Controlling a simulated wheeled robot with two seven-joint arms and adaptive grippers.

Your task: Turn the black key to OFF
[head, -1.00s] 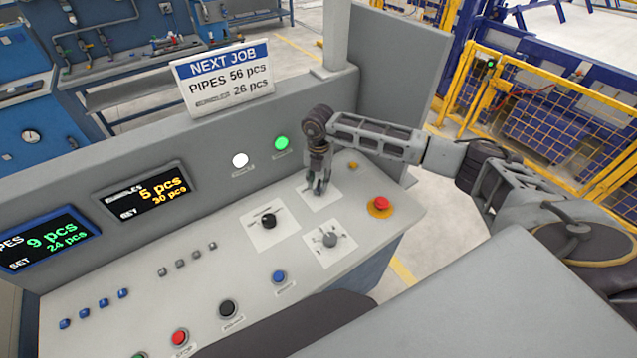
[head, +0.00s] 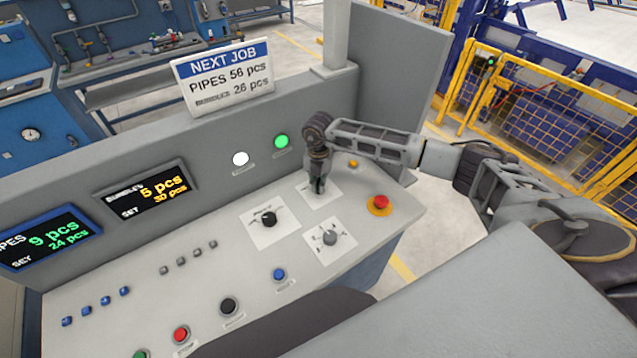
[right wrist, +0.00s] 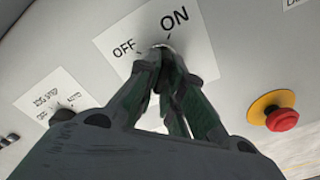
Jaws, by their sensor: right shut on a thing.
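The key switch sits on a white label plate (right wrist: 125,45) marked OFF and ON on the sloped console. My right gripper (right wrist: 163,72) comes down on it from above, with its fingers shut on the black key (right wrist: 161,50). The fingers hide most of the key, so I cannot tell exactly which mark it points to. In the head view the right gripper (head: 318,188) covers the switch and part of its plate. My left gripper is not in view.
A red emergency button (head: 381,203) on a yellow base is right of the key. A black selector knob (head: 268,219) and a grey rotary knob (head: 330,238) are close by. The console's back wall (head: 350,135) rises behind the gripper.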

